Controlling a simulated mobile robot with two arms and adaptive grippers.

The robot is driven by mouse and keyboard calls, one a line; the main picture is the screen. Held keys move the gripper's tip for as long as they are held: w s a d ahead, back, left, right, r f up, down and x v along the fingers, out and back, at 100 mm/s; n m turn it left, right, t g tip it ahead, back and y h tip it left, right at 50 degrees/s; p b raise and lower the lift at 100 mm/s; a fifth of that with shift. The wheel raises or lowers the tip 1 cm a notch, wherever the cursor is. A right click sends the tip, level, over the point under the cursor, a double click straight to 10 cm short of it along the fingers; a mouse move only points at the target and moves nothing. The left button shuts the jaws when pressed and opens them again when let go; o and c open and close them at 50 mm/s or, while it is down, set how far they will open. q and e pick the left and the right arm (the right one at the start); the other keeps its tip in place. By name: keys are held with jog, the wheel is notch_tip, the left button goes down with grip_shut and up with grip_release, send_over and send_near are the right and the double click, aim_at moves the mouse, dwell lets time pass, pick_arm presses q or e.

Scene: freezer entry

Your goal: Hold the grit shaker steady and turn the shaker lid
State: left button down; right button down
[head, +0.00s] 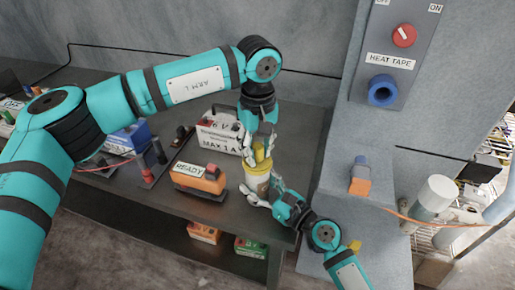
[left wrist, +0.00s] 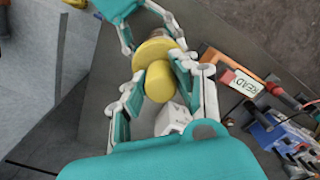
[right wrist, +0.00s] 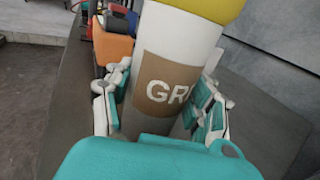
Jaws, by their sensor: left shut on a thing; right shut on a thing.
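The grit shaker (head: 257,186) is a white cylinder with a brown label and a yellow lid (head: 259,163). It stands upright near the front right corner of the bench. My right gripper (head: 268,194) is shut around the shaker body; the label starting "GR" shows on the shaker (right wrist: 172,85) in the right wrist view, between my right fingers (right wrist: 160,105). My left gripper (head: 259,152) comes from above and is shut on the lid's raised yellow knob. In the left wrist view the knob (left wrist: 159,82) sits between my left fingers (left wrist: 158,88), with the wider lid disc (left wrist: 155,50) beyond.
An orange "READY" box (head: 200,179) stands just left of the shaker. A grey-white battery-like unit (head: 218,130) stands behind it. A wall panel (head: 396,45) with a red knob and an orange-blue part (head: 360,175) are at right. The bench edge is close.

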aim_at(257, 145)
pick_arm(q)
jog(key=shift+w+a, duration=0.15)
jog(key=c, duration=1.3)
grip_release()
jog(key=shift+o, duration=1.4)
jog(key=shift+r, duration=0.1)
notch_tip(257, 145, up, 12)
